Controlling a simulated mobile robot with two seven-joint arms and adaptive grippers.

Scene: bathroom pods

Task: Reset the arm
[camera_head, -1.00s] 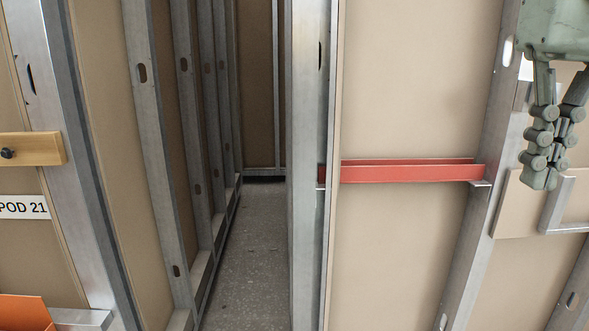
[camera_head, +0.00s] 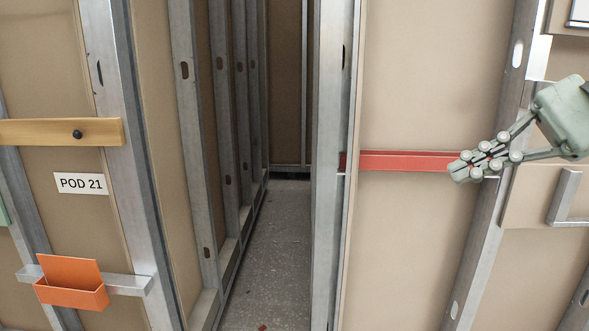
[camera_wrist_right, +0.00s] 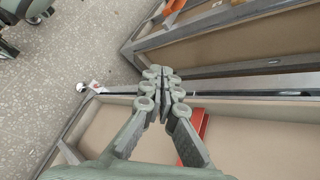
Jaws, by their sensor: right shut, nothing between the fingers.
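My right gripper (camera_head: 471,173) comes in from the right edge in the head view, its fingers pointing left and slightly down. It is shut and empty. In that view its fingertips overlap the right end of the red channel bar (camera_head: 405,161) on the right-hand wall frame; I cannot tell how far in front of it they are. In the right wrist view the shut gripper (camera_wrist_right: 168,72) reaches from the bottom toward the middle, with a red piece (camera_wrist_right: 196,128) beside and beyond its fingers. My left gripper is not in view.
A narrow passage (camera_head: 272,240) with a speckled floor runs between two metal-stud walls. On the left wall are a wooden rail (camera_head: 40,132), a "POD 21" label (camera_head: 81,184) and an orange holder (camera_head: 72,285). A metal bracket (camera_head: 566,200) is at the right.

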